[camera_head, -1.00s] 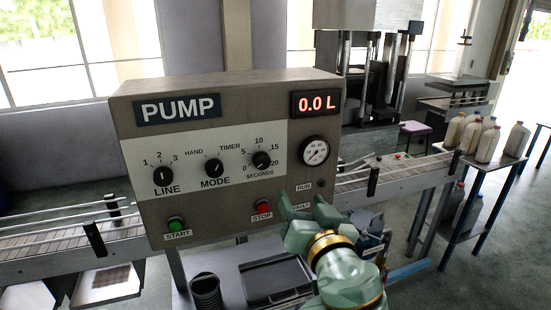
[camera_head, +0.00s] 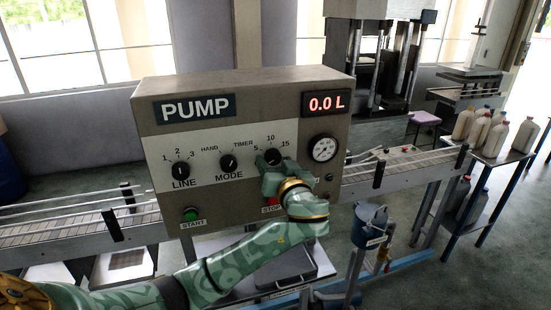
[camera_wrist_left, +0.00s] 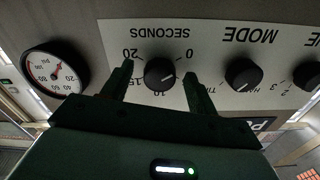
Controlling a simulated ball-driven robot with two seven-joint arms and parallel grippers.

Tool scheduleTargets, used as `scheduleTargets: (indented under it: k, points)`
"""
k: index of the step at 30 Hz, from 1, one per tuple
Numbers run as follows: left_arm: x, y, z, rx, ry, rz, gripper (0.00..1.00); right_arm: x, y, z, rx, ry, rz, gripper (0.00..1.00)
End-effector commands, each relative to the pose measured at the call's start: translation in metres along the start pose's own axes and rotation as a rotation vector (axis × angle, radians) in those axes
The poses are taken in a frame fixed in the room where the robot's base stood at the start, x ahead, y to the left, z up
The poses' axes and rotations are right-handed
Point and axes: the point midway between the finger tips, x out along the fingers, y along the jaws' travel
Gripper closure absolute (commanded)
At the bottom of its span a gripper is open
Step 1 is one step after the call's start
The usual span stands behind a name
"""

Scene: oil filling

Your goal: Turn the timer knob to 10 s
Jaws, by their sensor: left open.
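The timer knob (camera_head: 273,157) is black and round, on the dial marked SECONDS at the right of the PUMP panel (camera_head: 240,100). My left gripper (camera_head: 267,172) is in front of this dial and hides its lower part. In the left wrist view the panel is upside down and the timer knob (camera_wrist_left: 160,72) sits between the two fingers of my left gripper (camera_wrist_left: 157,68). The fingers are apart, one on each side of the knob, with visible gaps. I cannot read the knob's pointer surely. My right gripper is out of view.
The MODE knob (camera_head: 229,163) and LINE knob (camera_head: 180,171) are left of the timer dial. A gauge (camera_head: 322,148) is on its right. The green START button (camera_head: 190,214) is lower left; my arm partly covers the red STOP button. The display (camera_head: 326,103) reads 0.0 L.

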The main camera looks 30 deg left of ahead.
Motion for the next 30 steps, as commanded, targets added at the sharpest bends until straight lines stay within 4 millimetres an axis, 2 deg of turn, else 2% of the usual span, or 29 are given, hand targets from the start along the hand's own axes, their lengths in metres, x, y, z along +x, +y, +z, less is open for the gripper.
scheduleTargets:
  k: [10,11,15,23,30]
  points:
    - [0.0055,0.0004,0.0008,0.000,-0.001,0.002,0.41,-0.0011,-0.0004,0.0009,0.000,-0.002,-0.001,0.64]
    - [0.0055,0.0004,0.0008,0.000,-0.001,0.002,0.46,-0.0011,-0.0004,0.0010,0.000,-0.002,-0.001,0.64]
    - [0.0053,0.0004,0.0007,0.000,-0.001,0.002,0.85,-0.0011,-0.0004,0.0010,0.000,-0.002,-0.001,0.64]
    - [0.0052,0.0004,0.0010,0.010,-0.002,0.002,0.86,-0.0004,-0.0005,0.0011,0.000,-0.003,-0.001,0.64]
    - [0.0048,0.0004,0.0025,0.096,-0.005,0.002,0.86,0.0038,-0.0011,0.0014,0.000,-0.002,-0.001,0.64]
